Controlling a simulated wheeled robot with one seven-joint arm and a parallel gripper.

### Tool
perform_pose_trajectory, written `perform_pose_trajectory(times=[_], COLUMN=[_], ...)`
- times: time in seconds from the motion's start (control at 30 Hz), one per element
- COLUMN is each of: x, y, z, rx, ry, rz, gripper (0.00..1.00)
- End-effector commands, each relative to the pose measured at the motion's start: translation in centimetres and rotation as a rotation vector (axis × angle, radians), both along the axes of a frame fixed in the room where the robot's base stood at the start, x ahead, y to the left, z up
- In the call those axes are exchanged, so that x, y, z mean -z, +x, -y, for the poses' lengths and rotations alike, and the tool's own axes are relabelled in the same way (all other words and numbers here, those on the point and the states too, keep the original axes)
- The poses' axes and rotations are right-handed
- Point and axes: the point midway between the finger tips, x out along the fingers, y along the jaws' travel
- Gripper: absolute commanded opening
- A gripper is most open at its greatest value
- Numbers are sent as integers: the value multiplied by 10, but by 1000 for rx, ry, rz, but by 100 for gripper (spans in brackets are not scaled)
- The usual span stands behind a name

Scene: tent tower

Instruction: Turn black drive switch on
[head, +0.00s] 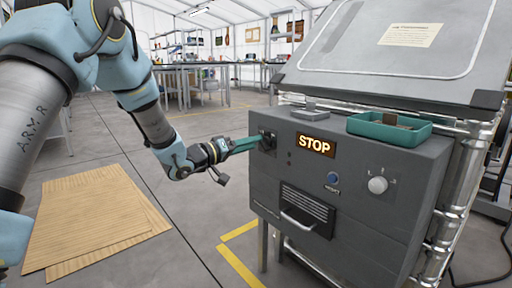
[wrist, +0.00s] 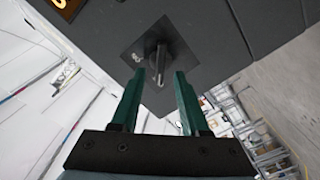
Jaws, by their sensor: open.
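The black drive switch (head: 267,137) is on the left end of the grey control box's front. In the wrist view it is a dark lever (wrist: 157,55) on a square dark plate. My gripper (head: 256,142) reaches it from the left in the head view, its green fingers partly covering it. In the wrist view my gripper (wrist: 159,74) is open, one finger on each side of the lever's lower end. Whether a finger touches the lever cannot be told. A lit sign (head: 315,145) on the box reads STOP.
The grey control box (head: 350,215) also carries a blue button (head: 332,178), a pale round knob (head: 378,185) and a handled vent drawer (head: 306,212). A teal tray (head: 362,126) sits on its top. Cardboard sheets (head: 90,220) lie on the floor at left.

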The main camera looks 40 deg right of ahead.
Motion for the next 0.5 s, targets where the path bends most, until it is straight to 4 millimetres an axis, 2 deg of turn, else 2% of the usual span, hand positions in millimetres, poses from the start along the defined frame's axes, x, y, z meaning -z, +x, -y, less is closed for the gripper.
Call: perform_pose_trajectory(times=[0.2, 0.5], x=[1, 0], y=[-1, -1], z=[21, 23], rx=[-1, -1], ry=[-1, 0], rz=[0, 0], gripper=[45, 45])
